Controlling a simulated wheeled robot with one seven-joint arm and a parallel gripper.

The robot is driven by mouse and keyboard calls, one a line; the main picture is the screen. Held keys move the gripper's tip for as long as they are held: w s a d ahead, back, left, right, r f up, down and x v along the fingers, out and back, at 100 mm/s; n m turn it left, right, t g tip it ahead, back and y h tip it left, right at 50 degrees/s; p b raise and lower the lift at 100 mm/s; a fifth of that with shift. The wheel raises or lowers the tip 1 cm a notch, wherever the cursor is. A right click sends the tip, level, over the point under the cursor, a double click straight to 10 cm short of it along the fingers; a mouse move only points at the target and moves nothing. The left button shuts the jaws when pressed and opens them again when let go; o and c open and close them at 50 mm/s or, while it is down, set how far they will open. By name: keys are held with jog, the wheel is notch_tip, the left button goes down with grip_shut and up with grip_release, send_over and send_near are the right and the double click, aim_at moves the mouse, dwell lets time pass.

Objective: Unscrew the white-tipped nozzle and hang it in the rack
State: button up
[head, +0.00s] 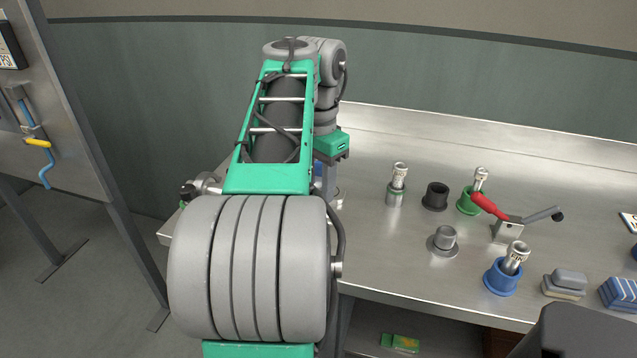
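My gripper (331,160) points down over the left part of the steel bench, and my own arm hides most of it. I cannot see its fingertips clearly or whether they hold anything. A small blue part and a pale metal piece show just beneath it, partly covered. I cannot pick out a nozzle with a white tip for sure. A metal fitting (203,186) shows at the bench's left end, partly behind my arm. No rack stands out clearly on the bench.
A panel (55,120) stands left.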

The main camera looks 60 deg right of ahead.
jog(key=shift+m, duration=5.4)
jog(key=c, duration=0.7)
jog(key=shift+n, duration=2.6)
jog(key=shift+c, duration=0.2)
jog(key=shift+n, duration=3.5)
jog(key=o, duration=0.7)
jog(key=shift+o, duration=0.2)
